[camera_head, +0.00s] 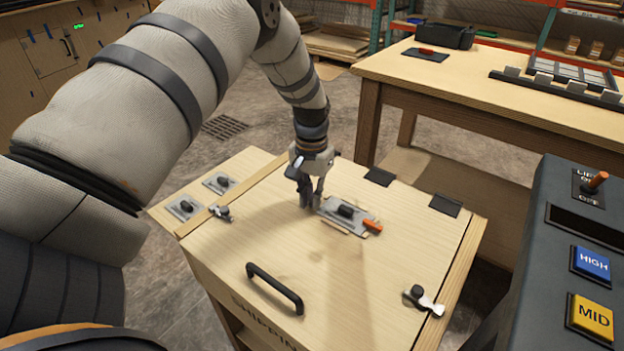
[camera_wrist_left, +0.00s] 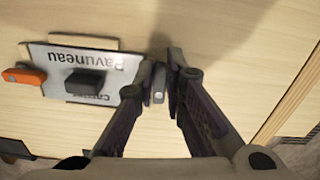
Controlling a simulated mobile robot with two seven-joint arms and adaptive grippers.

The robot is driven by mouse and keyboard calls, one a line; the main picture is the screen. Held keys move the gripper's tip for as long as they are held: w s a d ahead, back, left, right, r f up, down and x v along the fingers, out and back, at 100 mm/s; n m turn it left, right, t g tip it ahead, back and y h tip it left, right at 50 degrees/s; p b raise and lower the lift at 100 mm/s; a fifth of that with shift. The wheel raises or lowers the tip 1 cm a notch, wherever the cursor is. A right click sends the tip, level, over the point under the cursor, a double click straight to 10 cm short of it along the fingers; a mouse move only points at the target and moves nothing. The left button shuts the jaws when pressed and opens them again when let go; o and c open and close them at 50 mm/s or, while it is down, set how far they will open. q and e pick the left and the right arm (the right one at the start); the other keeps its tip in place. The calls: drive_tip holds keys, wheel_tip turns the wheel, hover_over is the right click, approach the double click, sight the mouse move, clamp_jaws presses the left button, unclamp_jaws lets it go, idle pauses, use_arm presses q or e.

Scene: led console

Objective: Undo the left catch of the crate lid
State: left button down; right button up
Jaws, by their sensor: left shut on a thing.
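The wooden crate's lid (camera_head: 340,270) is closed, with a black handle (camera_head: 275,287) near its front. A catch with a dark knob and silver lever (camera_head: 220,212) sits at the lid's left edge. A similar catch (camera_head: 422,299) sits at the right edge. My left gripper (camera_head: 312,203) is low over the lid's middle, right of the left catch and apart from it. In the left wrist view, its fingers (camera_wrist_left: 162,78) close around a small grey metal piece (camera_wrist_left: 158,92) beside a label plate (camera_wrist_left: 95,62). How that piece joins the plate is unclear.
The label plate carries a black knob (camera_wrist_left: 85,82) and an orange tab (camera_wrist_left: 24,75). Two small plates with knobs (camera_head: 185,207) lie left of the lid. A dark console with HIGH and MID buttons (camera_head: 592,317) stands right. A wooden table (camera_head: 440,85) stands behind.

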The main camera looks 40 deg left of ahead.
sight(310, 202)
use_arm(q)
drive_tip(key=shift+a, duration=0.15)
idle(0.4)
drive_tip(key=c, duration=1.6)
unclamp_jaws()
drive_tip(key=shift+s, duration=0.1)
drive_tip(key=shift+r, duration=0.2)
wheel_tip(310, 202, up, 12)
drive_tip(key=shift+f, duration=0.2)
